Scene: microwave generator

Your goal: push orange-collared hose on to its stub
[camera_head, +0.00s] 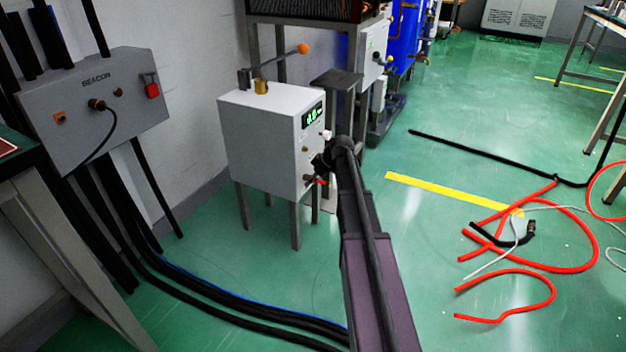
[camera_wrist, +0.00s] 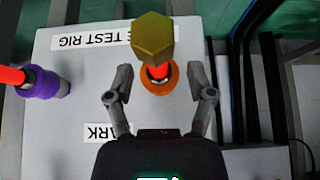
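In the wrist view, an orange collar (camera_wrist: 170,78) encircles a red hose end, seen nearly end-on between my fingers. A gold hexagonal fitting (camera_wrist: 153,37) stands just above the collar in the picture and overlaps the red part; whether they touch I cannot tell. My gripper (camera_wrist: 160,82) is open, with one finger on each side of the collar and a visible gap to each. In the head view my gripper (camera_head: 323,165) is at the front of a white box (camera_head: 262,140), and the collar cannot be made out there.
A lever with an orange knob (camera_head: 303,48) rises above the box. Red hoses (camera_head: 540,270) lie on the floor at right. A grey control box (camera_head: 95,105) is at left.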

